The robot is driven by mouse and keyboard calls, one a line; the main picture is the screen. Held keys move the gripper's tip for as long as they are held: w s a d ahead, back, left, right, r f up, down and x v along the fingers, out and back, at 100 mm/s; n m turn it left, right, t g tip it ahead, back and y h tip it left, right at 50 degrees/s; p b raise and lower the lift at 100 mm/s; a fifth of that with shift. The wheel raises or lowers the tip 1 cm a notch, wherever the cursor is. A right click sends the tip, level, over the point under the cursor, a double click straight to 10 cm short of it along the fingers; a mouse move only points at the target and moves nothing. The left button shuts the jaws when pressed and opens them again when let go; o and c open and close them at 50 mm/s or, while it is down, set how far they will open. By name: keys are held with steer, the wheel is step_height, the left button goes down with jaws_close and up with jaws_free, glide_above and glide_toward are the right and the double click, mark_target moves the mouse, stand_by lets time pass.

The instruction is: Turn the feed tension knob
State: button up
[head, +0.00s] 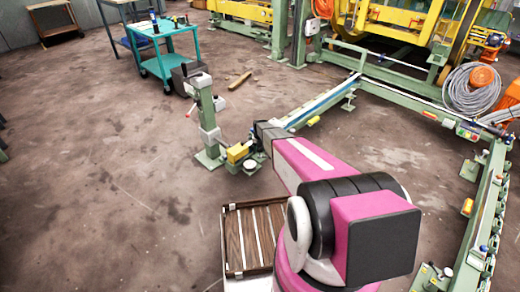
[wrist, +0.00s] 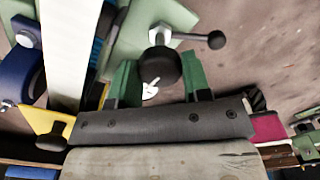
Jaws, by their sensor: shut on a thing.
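In the wrist view, my gripper (wrist: 158,72) has its two green fingers on either side of a round black knob (wrist: 162,65). The fingers are shut on it. A white pointer mark (wrist: 150,88) shows just below the knob. The knob sits in front of a pale green bracket (wrist: 135,35). In the head view, my pink arm reaches to the foot of a green machine stand (head: 208,115); its dark end hides most of the gripper and the knob there.
In the wrist view, a lever with a black ball (wrist: 216,40) sticks out right of the knob. A yellow plate with another black knob (wrist: 52,138) is at lower left. In the head view, a slatted wooden crate (head: 235,245) stands nearby, and a green rail (head: 320,100) runs behind.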

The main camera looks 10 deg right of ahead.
steer(key=shift+n, duration=0.3)
steer(key=o, duration=0.9)
steer(key=shift+o, duration=0.2)
steer(key=shift+r, duration=0.1)
step_height(320, 180, up, 11)
steer(key=shift+f, duration=0.2)
